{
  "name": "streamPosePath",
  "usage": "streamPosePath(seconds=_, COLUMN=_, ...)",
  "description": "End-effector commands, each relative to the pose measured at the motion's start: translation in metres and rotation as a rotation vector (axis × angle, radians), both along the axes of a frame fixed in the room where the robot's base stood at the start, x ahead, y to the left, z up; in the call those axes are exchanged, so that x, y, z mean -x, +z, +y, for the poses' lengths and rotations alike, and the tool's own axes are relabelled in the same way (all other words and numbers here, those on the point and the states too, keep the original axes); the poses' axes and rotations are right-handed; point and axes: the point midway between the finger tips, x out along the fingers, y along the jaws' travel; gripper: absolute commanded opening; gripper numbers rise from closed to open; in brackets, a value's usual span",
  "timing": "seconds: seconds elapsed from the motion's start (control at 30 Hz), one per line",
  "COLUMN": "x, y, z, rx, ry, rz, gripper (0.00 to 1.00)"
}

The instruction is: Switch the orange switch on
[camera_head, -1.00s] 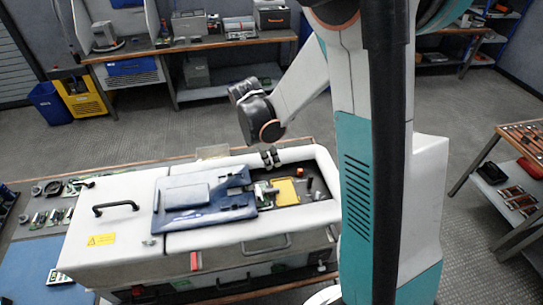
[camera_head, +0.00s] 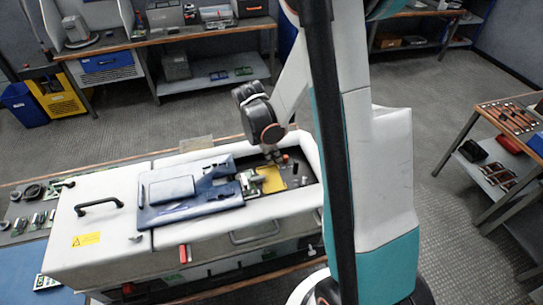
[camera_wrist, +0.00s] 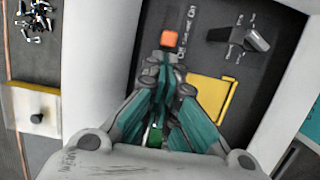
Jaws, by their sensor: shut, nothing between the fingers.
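The orange switch (camera_wrist: 169,39) is a small orange block on the dark panel, just beyond my fingertips in the wrist view. In the head view it is a tiny orange spot (camera_head: 285,157) inside the open bay of the white cabinet (camera_head: 100,212). My gripper (camera_wrist: 163,70) is shut and empty, with its teal fingers pressed together and pointing at the switch. In the head view my gripper (camera_head: 273,156) reaches down into the bay, just left of the switch. I cannot tell whether the fingertips touch the switch, or its exact position.
A yellow plate (camera_wrist: 209,97) and a black-and-grey lever part (camera_wrist: 240,37) lie right of the fingers. White bay walls close in around the panel. A blue cover (camera_head: 185,195) lies on the cabinet, left of the bay. A tool table (camera_head: 510,117) stands at the right.

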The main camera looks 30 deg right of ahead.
Motion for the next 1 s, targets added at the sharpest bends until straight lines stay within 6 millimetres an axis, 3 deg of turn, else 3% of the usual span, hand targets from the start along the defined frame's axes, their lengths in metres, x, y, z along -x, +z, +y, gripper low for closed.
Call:
streamPosePath(seconds=0.3, x=0.008, y=-0.001, z=-0.028, rx=0.000, ry=-0.003, rz=0.000, gripper=0.00)
streamPosePath(seconds=0.6, x=0.009, y=0.000, z=-0.029, rx=0.001, ry=0.000, rz=0.001, gripper=0.00)
streamPosePath(seconds=0.77, x=0.006, y=0.000, z=-0.024, rx=0.001, ry=0.000, rz=0.000, gripper=0.00)
streamPosePath(seconds=1.0, x=-0.008, y=0.004, z=0.004, rx=0.000, ry=-0.001, rz=0.001, gripper=0.00)
